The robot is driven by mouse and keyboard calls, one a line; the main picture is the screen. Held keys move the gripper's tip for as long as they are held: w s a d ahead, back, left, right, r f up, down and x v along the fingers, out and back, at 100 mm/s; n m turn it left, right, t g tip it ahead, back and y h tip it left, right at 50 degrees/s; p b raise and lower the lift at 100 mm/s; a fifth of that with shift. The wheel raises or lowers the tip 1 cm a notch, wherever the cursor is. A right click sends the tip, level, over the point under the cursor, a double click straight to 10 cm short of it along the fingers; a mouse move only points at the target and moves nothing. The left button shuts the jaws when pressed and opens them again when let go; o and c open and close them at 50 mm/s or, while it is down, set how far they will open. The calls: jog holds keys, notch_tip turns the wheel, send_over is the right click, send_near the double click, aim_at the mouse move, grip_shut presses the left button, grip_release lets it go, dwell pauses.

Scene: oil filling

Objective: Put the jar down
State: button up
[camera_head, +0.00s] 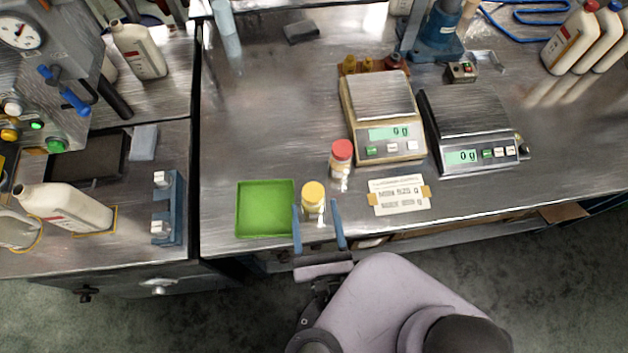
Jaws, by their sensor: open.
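A jar with a yellow lid (313,194) stands upright on the metal bench, just right of the green tray. My gripper (318,222) is open, with one blue finger on each side of this jar near the bench's front edge. I cannot tell whether either finger touches it. A second jar with a red lid (341,158) stands upright a little behind and to the right, apart from the gripper. Both scales read 0 g.
The green tray (240,233) is empty. A beige scale (417,148) and a black scale (462,170) stand to the right. A taped paper label (399,194) lies in front of them. The bench behind the tray is clear. Bottles stand at left and far right.

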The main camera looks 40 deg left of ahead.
jog(key=shift+o, duration=0.3)
jog(key=shift+s+d, duration=0.4)
jog(key=shift+d, duration=0.1)
